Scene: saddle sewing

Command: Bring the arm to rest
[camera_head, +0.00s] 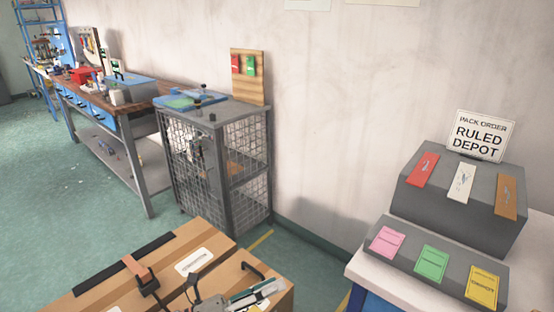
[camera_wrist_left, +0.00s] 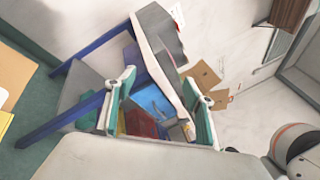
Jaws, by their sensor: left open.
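My left gripper (camera_head: 258,293) shows at the bottom of the head view, in front of the brown cardboard box top (camera_head: 180,259). In the left wrist view its two green-padded fingers (camera_wrist_left: 161,82) stand wide apart with nothing held between them. Whether it touches the box cannot be told. My right gripper is in neither view.
A white table (camera_head: 420,288) at right holds a grey stepped stand (camera_head: 459,205) with coloured cards and a "Ruled Depot" sign (camera_head: 480,136). A wire cage cabinet (camera_head: 216,165) and a workbench (camera_head: 148,102) line the wall. Open green floor (camera_head: 60,215) lies at left.

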